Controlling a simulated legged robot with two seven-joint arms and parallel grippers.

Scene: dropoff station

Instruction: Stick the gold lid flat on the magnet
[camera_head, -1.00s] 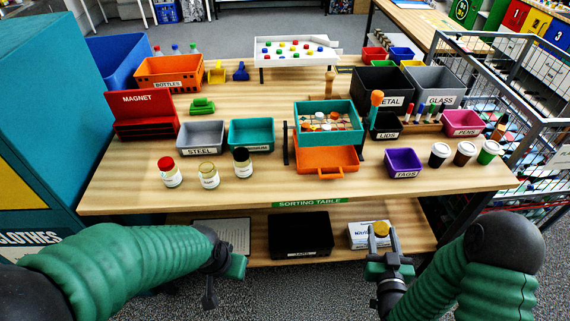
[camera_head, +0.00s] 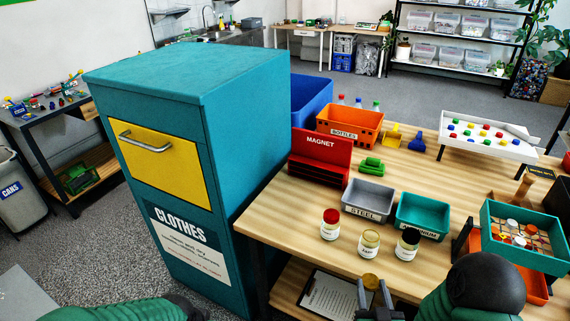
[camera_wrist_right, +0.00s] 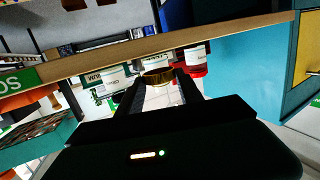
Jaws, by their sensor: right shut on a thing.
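The gold lid (camera_head: 370,281) is between the fingertips of my right gripper (camera_head: 373,289), below the front edge of the table in the head view. In the right wrist view the gold lid (camera_wrist_right: 157,77) shows as a round gold band between the two dark fingers of the gripper (camera_wrist_right: 158,88). The right gripper is shut on it. The red magnet station (camera_head: 335,152), with a MAGNET label on its upright panel, stands at the table's back left, well apart from the lid.
Three jars (camera_head: 369,244) stand along the table's front edge, between the gripper and the magnet. Behind them are the grey STEEL bin (camera_head: 367,212) and a teal bin (camera_head: 422,229). The tall CLOTHES container (camera_head: 235,180) borders the table on the left.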

